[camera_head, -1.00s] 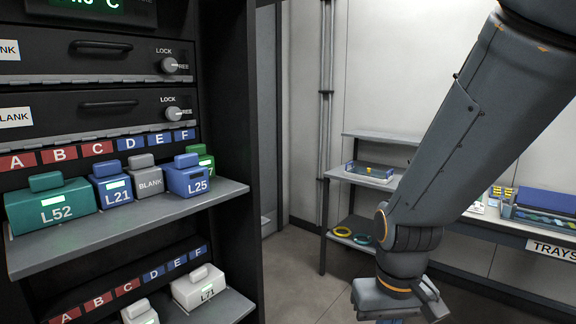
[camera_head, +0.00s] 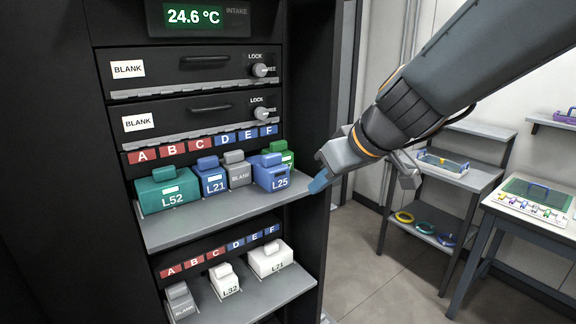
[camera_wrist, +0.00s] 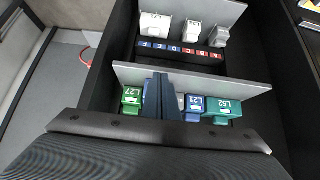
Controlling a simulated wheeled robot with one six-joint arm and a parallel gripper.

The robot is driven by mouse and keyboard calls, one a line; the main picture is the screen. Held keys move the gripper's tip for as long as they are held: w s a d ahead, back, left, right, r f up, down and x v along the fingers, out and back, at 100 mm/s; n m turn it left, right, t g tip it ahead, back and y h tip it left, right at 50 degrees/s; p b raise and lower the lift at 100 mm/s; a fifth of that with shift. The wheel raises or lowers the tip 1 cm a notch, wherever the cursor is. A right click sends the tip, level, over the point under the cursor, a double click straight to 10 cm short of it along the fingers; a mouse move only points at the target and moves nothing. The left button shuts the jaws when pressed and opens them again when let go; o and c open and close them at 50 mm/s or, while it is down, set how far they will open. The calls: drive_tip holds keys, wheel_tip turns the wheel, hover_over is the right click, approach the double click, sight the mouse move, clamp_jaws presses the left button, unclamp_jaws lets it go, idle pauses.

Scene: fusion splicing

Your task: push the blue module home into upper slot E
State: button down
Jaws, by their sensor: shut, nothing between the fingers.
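The blue module L25 (camera_head: 271,176) sits on the upper shelf (camera_head: 190,225) below label E (camera_head: 251,135). Its front stands farther out than the grey BLANK module (camera_head: 238,172) to its left. The green module (camera_head: 284,154), L27 in the wrist view (camera_wrist: 132,98), is on its right, partly hidden behind L25. My gripper (camera_head: 318,184) is shut and empty, just right of L25 near the shelf's right end, apparently apart from it. In the wrist view the shut fingers (camera_wrist: 160,97) cover most of where L25 stands, between L27 and L21 (camera_wrist: 194,104).
Teal L52 (camera_head: 165,191) and blue L21 (camera_head: 211,180) stand on the upper shelf's left. White modules L32 (camera_head: 225,283) and L71 (camera_head: 268,262) are on the lower shelf. The cabinet's right post (camera_head: 307,120) is close to my gripper.

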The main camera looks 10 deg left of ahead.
sight(277, 167)
drive_tip(key=shift+w+a+f+p, duration=0.5)
drive_tip(key=shift+w+a, duration=1.55)
drive_tip(key=shift+a, duration=0.3)
drive_tip(key=shift+w+a+f+p, duration=0.45)
drive_tip(key=shift+w+a+p, duration=0.1)
drive_tip(key=shift+w+a, duration=1.7)
drive_tip(key=shift+w+a+f+p, duration=0.5)
drive_tip(key=shift+w+a, duration=1.35)
drive_tip(key=shift+a, duration=0.65)
drive_tip(key=shift+s+d+f+b, duration=0.1)
drive_tip(key=shift+s+d+b, duration=0.55)
drive_tip(key=shift+d+b, duration=0.25)
drive_tip(key=shift+s+d+b, duration=1.7)
drive_tip(key=shift+s+d, duration=0.3)
drive_tip(key=shift+d, duration=0.2)
drive_tip(key=s+d+f+m+g+h, duration=0.1)
drive_tip(key=s+d+f+m+h, duration=0.1)
drive_tip(key=s+d+f, duration=0.4)
drive_tip(key=s+d+f+m+g+h, duration=0.1)
drive_tip(key=s+d+f+m, duration=0.3)
drive_tip(key=d, duration=1.3)
drive_tip(key=s+d+f+m+g+h, duration=0.2)
drive_tip(key=s+d+f+m+h, duration=0.1)
drive_tip(key=s+d+f, duration=0.5)
drive_tip(key=d+m, duration=0.1)
drive_tip(key=d, duration=0.2)
drive_tip(key=shift+d, duration=0.25)
